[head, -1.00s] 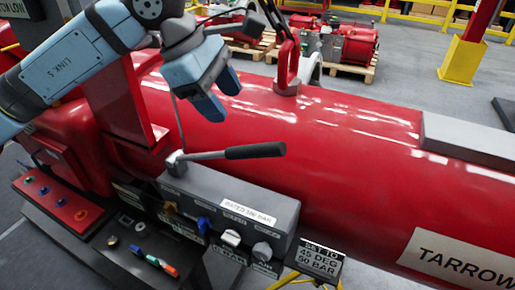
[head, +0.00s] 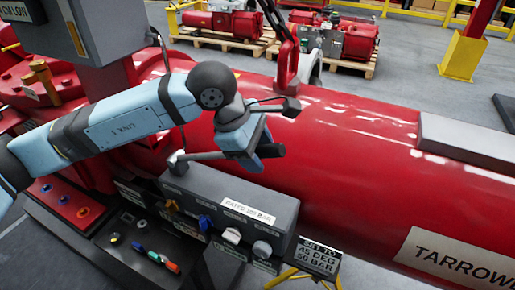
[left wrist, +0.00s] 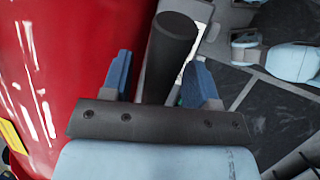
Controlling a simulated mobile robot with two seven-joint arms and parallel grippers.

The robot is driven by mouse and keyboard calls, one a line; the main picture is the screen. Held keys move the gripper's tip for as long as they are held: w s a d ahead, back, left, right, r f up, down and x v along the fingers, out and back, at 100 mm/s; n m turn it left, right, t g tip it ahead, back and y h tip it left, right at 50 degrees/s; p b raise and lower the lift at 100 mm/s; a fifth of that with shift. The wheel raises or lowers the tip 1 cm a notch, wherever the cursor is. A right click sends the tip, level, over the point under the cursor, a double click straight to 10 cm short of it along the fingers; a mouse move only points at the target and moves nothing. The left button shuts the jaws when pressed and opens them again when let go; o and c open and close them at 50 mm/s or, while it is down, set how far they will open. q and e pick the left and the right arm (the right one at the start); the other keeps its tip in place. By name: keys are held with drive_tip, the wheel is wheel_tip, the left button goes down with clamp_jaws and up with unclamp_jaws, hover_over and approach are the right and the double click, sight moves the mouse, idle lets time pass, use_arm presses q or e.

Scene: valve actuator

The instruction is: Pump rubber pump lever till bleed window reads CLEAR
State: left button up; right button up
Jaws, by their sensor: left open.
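The pump lever (head: 203,156) is a metal rod with a black rubber grip, rising from the left end of a grey pump block (head: 190,185). My left gripper (head: 250,155) is at the grip and hides most of it; the grip's end pokes out to the right. In the left wrist view the black grip (left wrist: 172,45) lies between the blue fingers of my left gripper (left wrist: 160,80), with a gap at each side. The gripper is open. I cannot make out the bleed window or its reading. My right gripper is not in view.
The block's front carries a blue knob (head: 204,223), a white knob (head: 231,236) and a grey knob (head: 262,249). A large red pipe body (head: 350,150) lies behind. A "SET TO 45 DEG 50 BAR" sign (head: 319,258) stands at front right.

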sight(268, 202)
use_arm(q)
clamp_jaws()
drive_tip(key=f+b, duration=0.2)
drive_tip(key=d+f+y+b, duration=0.1)
drive_tip(key=f+b, duration=0.1)
drive_tip(key=b, duration=0.1)
drive_tip(key=d+f+y+b, duration=0.1)
drive_tip(key=f+b, duration=0.1)
drive_tip(key=shift+s+f+m+t, duration=0.2)
drive_tip(key=shift+s+m+t, duration=0.1)
drive_tip(key=shift+s+t, duration=0.1)
drive_tip(key=f+b, duration=0.1)
drive_tip(key=b, duration=0.1)
drive_tip(key=f+y+b, duration=0.1)
drive_tip(key=f, duration=0.1)
drive_tip(key=f+t+y+b, duration=0.1)
drive_tip(key=f+b, duration=0.1)
drive_tip(key=shift+s+d+b, duration=0.15)
drive_tip(key=shift+d+b, duration=0.15)
drive_tip(key=shift+b, duration=0.05)
drive_tip(key=shift+f+y+b, duration=0.45)
drive_tip(key=shift+y, duration=0.05)
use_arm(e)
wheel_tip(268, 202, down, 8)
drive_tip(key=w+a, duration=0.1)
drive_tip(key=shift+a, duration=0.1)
